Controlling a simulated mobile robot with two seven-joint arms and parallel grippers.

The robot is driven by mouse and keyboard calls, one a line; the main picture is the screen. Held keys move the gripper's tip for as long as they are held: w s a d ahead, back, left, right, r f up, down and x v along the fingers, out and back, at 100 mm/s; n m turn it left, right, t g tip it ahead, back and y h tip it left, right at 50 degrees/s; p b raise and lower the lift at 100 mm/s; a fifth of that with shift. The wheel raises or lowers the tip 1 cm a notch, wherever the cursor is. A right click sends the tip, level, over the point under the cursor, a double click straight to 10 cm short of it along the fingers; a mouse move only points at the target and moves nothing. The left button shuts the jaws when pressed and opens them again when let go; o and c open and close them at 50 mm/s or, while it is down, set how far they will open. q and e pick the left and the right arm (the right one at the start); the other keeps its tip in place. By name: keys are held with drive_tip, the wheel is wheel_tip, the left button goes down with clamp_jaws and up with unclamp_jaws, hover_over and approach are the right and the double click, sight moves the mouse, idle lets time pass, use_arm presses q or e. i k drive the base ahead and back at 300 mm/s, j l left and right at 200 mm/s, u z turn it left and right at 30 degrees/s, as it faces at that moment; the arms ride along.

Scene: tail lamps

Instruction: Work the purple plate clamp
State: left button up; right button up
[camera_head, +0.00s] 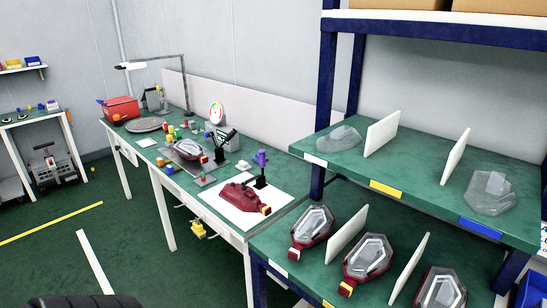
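The purple clamp (262,158) has a purple top on a dark stand. It stands at the back right of a white sheet or plate (228,216) on the near end of the green-topped workbench (207,173). A dark red lamp housing (237,198) with a yellow end lies on the white plate, just in front of the clamp. The clamp is small here, and I cannot tell whether it is open or closed. Neither of my grippers is in view.
A rack at the right has clear lenses (338,138) and white dividers (382,133) on its upper green shelf (425,186). Its lower shelf holds red lamps (312,226). Another lamp (188,149) and a red box (122,108) are farther along the bench. Green floor (130,225) at the left is open.

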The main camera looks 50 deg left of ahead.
sight(262, 152)
drive_tip(key=j+z, duration=0.15)
drive_tip(key=j, duration=0.3)
drive_tip(key=k+j+z, duration=0.15)
drive_tip(key=j, duration=0.3)
drive_tip(key=j+z, duration=0.15)
drive_tip(key=j, duration=0.3)
drive_tip(key=k+j+z, duration=0.1)
drive_tip(key=j, duration=0.35)
drive_tip(key=k+j, duration=0.1)
drive_tip(key=j, duration=0.25)
drive_tip(key=k+j, duration=0.1)
drive_tip(key=j, duration=0.25)
drive_tip(key=k+j, duration=0.1)
drive_tip(key=j, duration=0.3)
drive_tip(key=k+j+z, duration=0.1)
drive_tip(key=j, duration=0.25)
drive_tip(key=k+j, duration=0.15)
drive_tip(key=j, duration=0.2)
